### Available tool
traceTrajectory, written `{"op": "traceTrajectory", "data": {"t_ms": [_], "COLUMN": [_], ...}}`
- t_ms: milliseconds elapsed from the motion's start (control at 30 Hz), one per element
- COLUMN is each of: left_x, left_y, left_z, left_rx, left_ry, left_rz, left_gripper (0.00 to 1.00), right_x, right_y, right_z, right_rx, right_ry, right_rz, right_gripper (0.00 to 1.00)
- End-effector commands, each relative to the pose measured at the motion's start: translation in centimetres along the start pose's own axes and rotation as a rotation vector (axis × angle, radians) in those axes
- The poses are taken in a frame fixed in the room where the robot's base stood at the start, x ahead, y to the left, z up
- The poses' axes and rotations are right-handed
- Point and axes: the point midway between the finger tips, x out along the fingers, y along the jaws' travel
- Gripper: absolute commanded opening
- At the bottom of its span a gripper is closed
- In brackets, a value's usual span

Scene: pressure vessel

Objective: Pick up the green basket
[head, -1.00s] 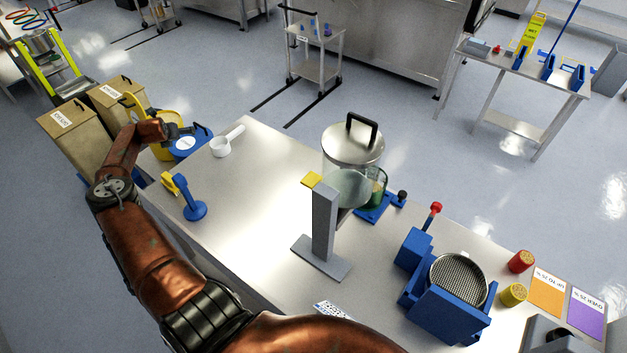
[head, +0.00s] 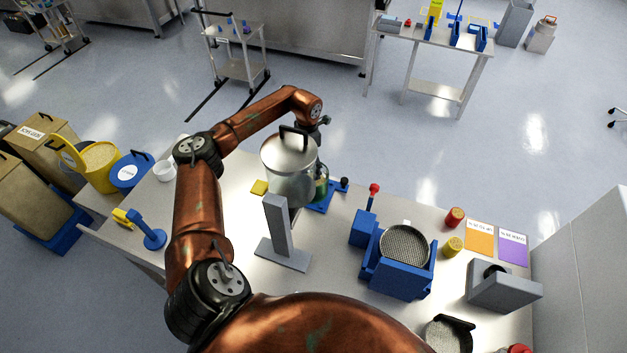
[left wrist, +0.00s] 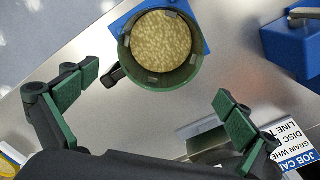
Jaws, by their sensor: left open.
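The green basket (left wrist: 161,48) shows from above in the left wrist view. It is round, holds pale yellow grain, and has a black handle at its lower left. It stands on a blue base (left wrist: 200,20). In the head view only a green part of it (head: 322,184) shows behind the steel lidded pot (head: 287,175). My left gripper (left wrist: 158,88) is open, its green-padded fingers apart, with the basket beyond them and nothing between them. In the head view the gripper (head: 324,127) is partly hidden behind the lidded pot. My right gripper is out of view.
A grey stand (head: 279,229) is in front of the pot. A blue sieve holder (head: 400,280) and red (head: 455,216) and yellow (head: 453,247) cups are to the right. A yellow bucket (head: 100,168) and blue-lidded tub (head: 131,171) are left.

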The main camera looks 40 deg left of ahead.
Motion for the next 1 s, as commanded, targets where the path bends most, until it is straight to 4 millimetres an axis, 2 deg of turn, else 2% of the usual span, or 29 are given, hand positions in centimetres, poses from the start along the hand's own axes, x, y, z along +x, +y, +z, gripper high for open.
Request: {"op": "traceTrajectory", "data": {"t_ms": [267, 433, 600, 867, 1000], "left_x": [2.8, 5.1, 7.1, 7.5, 7.5], "left_y": [-0.1, 0.1, 0.3, 0.3, 0.3], "left_z": [0.1, 0.2, 0.2, 0.2, 0.2], "left_rx": [0.002, 0.0, 0.0, 0.001, 0.001], "left_ry": [0.004, 0.004, 0.002, 0.001, 0.001], "left_rz": [-0.001, -0.003, -0.001, 0.001, 0.001], "left_gripper": [1.0, 1.0, 1.0, 1.0, 0.91], "right_x": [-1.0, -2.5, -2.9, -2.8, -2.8], "right_y": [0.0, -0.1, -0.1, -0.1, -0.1], "right_z": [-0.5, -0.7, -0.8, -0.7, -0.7], "right_rx": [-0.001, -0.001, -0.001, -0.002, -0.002], "right_ry": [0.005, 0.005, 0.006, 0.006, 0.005], "right_rz": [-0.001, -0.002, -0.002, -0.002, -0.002], "right_gripper": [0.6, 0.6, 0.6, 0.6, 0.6]}}
